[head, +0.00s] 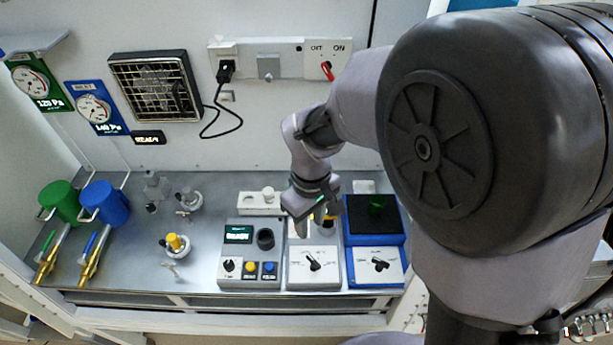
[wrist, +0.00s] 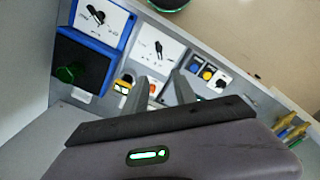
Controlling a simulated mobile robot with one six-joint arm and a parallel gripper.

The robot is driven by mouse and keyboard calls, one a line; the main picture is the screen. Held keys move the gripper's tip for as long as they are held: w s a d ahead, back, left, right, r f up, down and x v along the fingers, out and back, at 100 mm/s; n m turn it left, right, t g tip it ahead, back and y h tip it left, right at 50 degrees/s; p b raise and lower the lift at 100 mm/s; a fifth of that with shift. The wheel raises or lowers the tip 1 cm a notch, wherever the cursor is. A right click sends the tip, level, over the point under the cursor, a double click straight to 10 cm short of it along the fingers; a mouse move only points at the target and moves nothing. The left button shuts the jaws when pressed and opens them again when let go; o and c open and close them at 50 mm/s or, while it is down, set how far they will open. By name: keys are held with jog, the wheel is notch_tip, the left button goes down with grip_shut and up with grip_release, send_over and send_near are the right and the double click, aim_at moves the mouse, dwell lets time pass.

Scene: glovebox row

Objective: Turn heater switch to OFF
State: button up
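A red switch (head: 327,71) is on the wall panel at the back, between small OFF and ON labels. Its exact position is too small to tell. A black grilled unit (head: 155,86) hangs to its left. On the bench are a white unit with a black dial (head: 313,264) and a blue-framed unit with a black dial (head: 380,264). Both dials also show in the wrist view, the white unit's dial (wrist: 158,48) and the blue unit's dial (wrist: 95,14). My gripper (wrist: 161,76) is over the white unit, fingers apart and nothing visibly held. In the head view, my wrist partly hides that unit.
A black cord (head: 216,118) hangs below a plug at the wall panel. A control box (head: 250,272) with coloured buttons stands left of the white unit. Green and blue mugs (head: 106,202) stand at far left. Bare bench (head: 205,260) lies left of the control box.

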aim_at(309, 256)
notch_tip(309, 256, down, 15)
jog(key=b, duration=0.3)
jog(key=shift+b, duration=0.3)
jog(key=shift+c, duration=0.2)
jog(key=shift+r, duration=0.1)
grip_shut()
